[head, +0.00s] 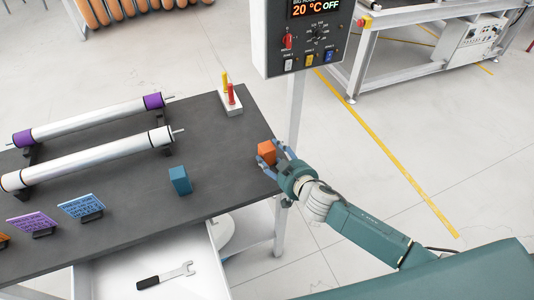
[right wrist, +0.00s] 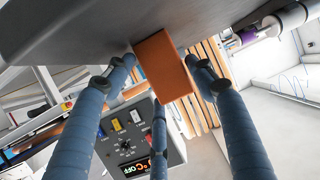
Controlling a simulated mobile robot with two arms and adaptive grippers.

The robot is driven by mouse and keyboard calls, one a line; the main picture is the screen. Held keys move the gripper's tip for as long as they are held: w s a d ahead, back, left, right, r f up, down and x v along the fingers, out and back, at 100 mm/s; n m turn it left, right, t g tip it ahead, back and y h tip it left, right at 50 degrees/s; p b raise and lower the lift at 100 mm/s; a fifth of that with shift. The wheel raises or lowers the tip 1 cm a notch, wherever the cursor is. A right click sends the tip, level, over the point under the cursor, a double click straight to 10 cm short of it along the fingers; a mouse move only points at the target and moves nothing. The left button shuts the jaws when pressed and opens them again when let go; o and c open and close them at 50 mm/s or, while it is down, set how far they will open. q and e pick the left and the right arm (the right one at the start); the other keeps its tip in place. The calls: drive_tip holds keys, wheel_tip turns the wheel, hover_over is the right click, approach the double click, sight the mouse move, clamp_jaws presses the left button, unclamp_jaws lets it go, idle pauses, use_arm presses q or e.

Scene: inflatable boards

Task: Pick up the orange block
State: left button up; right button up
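The orange block (head: 266,152) stands at the right edge of the dark grey table (head: 235,165). My right gripper (head: 271,152) reaches it from the right, with its blue fingers spread around the block. In the right wrist view, the orange block (right wrist: 162,66) lies between the fingertips (right wrist: 160,68), with one finger on each side and a third below. The fingers look open; whether any fingertip touches the block is hard to tell. The block appears to rest against the table surface. My left gripper is not in view.
A teal block (head: 180,180) stands on the table to the left. A base with red and yellow pieces (head: 231,100) is behind. Two rollers (head: 88,160) lie at left. A control box (head: 300,38) on a post rises behind the gripper.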

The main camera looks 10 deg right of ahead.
drive_tip(key=c, duration=0.8)
drive_tip(key=shift+o, duration=0.2)
